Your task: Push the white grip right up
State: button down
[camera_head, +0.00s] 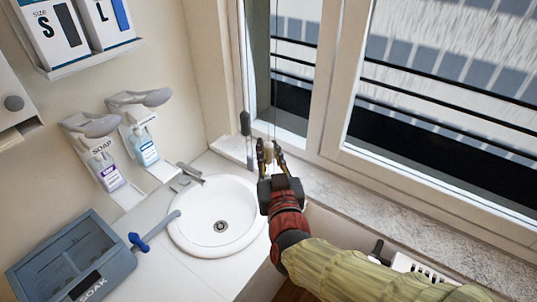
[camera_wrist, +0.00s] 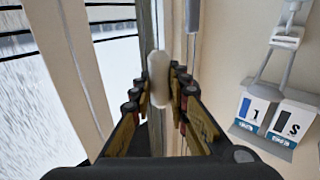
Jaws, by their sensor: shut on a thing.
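The white grip (camera_head: 268,151) is a small pale, rounded piece on a thin cord in front of the window frame. My gripper (camera_head: 270,158) is shut on it at the window sill, behind the sink. In the wrist view the white grip (camera_wrist: 158,77) stands upright between the two fingertips of my gripper (camera_wrist: 160,90), with its upper part showing above them.
A dark grey grip (camera_head: 245,123) hangs on a cord close to the left. The window frame (camera_head: 327,75) rises beside my gripper. Below are a round white sink (camera_head: 190,232) with a tap (camera_head: 190,173), two soap dispensers (camera_head: 106,170) and a grey SOAK box (camera_head: 60,260).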

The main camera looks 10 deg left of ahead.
jog(key=c, duration=1.7)
grip_release()
jog(key=shift+v, duration=6.05)
jog(key=shift+f, duration=0.15)
